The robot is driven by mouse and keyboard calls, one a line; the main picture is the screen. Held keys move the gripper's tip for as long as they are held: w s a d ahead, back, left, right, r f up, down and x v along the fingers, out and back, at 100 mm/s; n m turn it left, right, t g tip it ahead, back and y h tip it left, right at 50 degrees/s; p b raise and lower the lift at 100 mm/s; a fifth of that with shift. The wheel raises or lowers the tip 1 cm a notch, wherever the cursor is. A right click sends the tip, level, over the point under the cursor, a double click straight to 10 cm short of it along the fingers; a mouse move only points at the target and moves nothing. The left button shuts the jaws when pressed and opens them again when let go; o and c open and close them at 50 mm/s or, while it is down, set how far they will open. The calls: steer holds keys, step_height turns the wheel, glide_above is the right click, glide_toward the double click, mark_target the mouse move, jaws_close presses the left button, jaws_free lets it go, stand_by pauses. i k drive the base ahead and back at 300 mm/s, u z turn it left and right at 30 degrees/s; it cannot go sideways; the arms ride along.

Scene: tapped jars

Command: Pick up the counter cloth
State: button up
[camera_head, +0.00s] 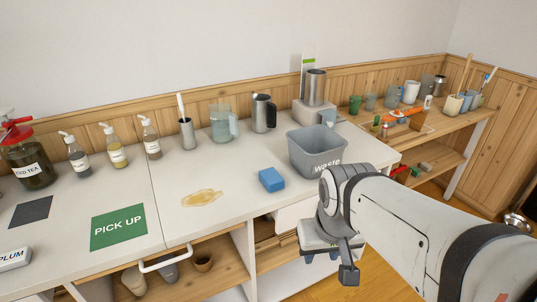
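A blue folded block (271,180), which looks like the counter cloth, lies on the white counter (225,170) left of the grey waste bin. I cannot tell for certain whether it is cloth or sponge. A yellow-brown spill (201,198) lies on the counter to its left. My gripper (329,264) hangs in front of the counter's front edge, right of and nearer than the blue block, and apart from it. Its fingers look spread, with nothing seen between them.
The waste bin (317,152) stands close behind the blue block. A steel cup (187,134), a clear jug (222,123) and a steel pitcher (263,113) line the back. A green PICK UP mat (118,227) and a dark square (31,212) lie left. Counter around the spill is clear.

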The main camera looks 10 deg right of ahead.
mark_target(271, 180)
steer(key=u, duration=0.15)
steer(key=i, duration=0.9)
steer(key=z, duration=0.05)
